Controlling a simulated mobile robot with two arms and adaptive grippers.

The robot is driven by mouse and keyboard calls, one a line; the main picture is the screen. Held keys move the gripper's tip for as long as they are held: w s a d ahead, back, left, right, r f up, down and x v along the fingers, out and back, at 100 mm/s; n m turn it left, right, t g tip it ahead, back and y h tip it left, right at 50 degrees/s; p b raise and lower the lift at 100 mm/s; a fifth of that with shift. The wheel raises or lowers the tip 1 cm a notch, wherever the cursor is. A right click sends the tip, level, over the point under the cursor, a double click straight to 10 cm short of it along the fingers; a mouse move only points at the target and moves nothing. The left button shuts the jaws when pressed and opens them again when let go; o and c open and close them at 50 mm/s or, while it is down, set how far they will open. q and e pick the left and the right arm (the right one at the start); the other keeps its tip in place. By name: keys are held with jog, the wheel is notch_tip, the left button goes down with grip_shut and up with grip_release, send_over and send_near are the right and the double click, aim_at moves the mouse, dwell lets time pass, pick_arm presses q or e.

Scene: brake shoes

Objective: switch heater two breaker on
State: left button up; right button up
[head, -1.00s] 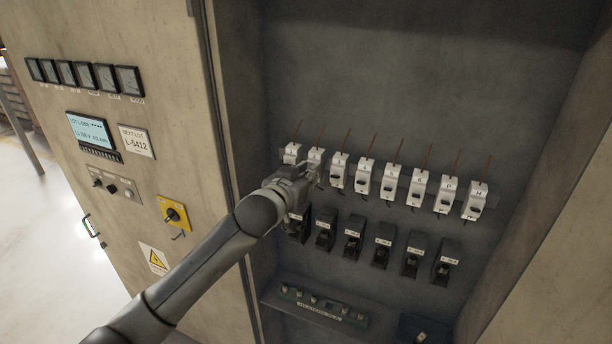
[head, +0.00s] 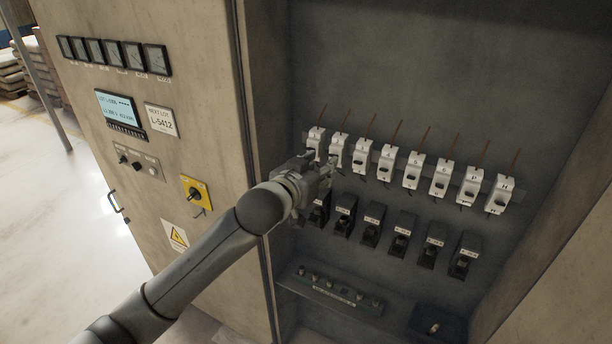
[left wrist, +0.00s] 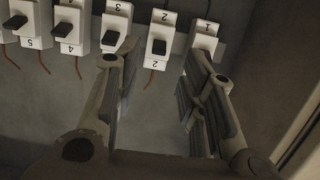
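The white breaker labelled 2 (head: 338,148) is in the upper row inside the open cabinet. In the left wrist view, breaker 2 (left wrist: 164,27) has a dark toggle and sits beyond the gap between my fingers. My left gripper (head: 322,163) is open and empty, just below and in front of breakers 1 and 2. In the left wrist view, its spread fingers (left wrist: 158,68) lie either side of breaker 2's lower label, with no clear contact. Whether the toggle is on or off cannot be told. My right gripper is out of view.
Breaker 1 (left wrist: 203,42) and breaker 3 (left wrist: 116,20) stand close on either side. A row of black breakers (head: 373,224) is below, its labels unreadable. A terminal strip (head: 335,292) lies lower. The cabinet door (head: 205,90) with meters and a yellow switch (head: 195,194) is left.

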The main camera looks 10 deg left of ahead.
pick_arm(q)
jog(key=v, duration=0.6)
jog(key=shift+s, duration=0.25)
jog(key=shift+a, duration=0.1)
jog(key=w+a+f+n+g+y+b, duration=0.1)
jog(key=a+f+g+b, duration=0.15)
jog(key=f, duration=1.25)
jog(key=w+a+f+g+y+b, duration=0.15)
jog(key=a+f, duration=0.25)
jog(key=f, duration=1)
jog(key=s+a+f+g+y+b, duration=0.15)
jog(key=s+f, duration=0.35)
jog(key=f, duration=0.7)
jog(key=s+a+f+g+b, duration=0.1)
jog(key=s+a+f+b, duration=0.25)
jog(key=f, duration=0.85)
jog(key=s+a+f+g+b, duration=0.2)
jog(key=s+f+g+b, duration=0.15)
jog(key=s+f, duration=1.9)
jog(key=s+f+g+b, duration=0.1)
jog(key=s+f, duration=0.3)
jog(key=s, duration=0.7)
jog(key=s+f+g, duration=0.2)
jog(key=s+f, duration=0.3)
jog(key=s, duration=0.7)
jog(key=shift+s+f+g+y+b, duration=0.2)
jog(key=shift+s+g+y+b, duration=0.1)
jog(key=shift+y+b, duration=0.1)
